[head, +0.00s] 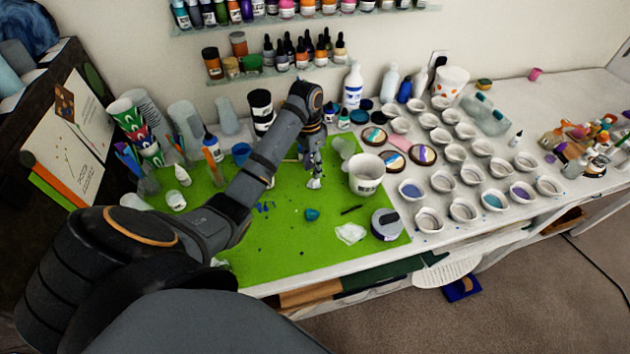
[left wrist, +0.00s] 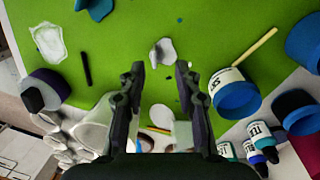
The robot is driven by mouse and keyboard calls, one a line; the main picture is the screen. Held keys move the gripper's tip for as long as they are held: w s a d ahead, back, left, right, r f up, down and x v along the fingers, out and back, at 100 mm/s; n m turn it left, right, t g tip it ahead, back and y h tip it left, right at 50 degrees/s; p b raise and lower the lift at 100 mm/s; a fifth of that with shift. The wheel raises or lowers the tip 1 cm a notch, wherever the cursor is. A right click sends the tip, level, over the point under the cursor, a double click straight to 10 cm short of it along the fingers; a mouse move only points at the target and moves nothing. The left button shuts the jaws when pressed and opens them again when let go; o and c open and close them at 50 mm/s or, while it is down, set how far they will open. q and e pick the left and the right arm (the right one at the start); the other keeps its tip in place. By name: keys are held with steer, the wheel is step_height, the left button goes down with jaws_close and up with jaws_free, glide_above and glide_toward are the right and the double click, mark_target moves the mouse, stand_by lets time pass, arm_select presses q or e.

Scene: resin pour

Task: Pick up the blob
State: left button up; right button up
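My left gripper (head: 314,178) reaches down over the green mat, left of the white cup. In the left wrist view my left gripper (left wrist: 160,74) is open, its two fingers apart with nothing held. A whitish-grey blob (left wrist: 162,52) lies on the mat just beyond the gap between the fingertips; in the head view the gripper mostly hides that spot. A teal blob (head: 312,214) lies on the mat nearer the front; its edge also shows at the top of the left wrist view (left wrist: 100,8). The pictures do not settle which one is meant. My right gripper is not in view.
A white cup (head: 366,178) stands close right of the gripper. A black stick (head: 352,209), a crumpled white piece (head: 350,233) and a lidded jar (head: 387,224) lie near the mat's right front. Several small cups fill the table's right side. The mat's front left is mostly clear.

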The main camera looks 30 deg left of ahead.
mark_target(315, 181)
arm_select(q)
steer(key=shift+s+d+f+b, duration=0.2)
steer(key=shift+d+f+b, duration=0.1)
steer(key=shift+f+b, duration=0.25)
steer(key=f, duration=0.3)
steer(key=shift+d, duration=0.3)
steer(key=shift+f, duration=0.25)
steer(key=shift+s+r, duration=0.1)
steer(key=c, duration=0.4)
jaws_close()
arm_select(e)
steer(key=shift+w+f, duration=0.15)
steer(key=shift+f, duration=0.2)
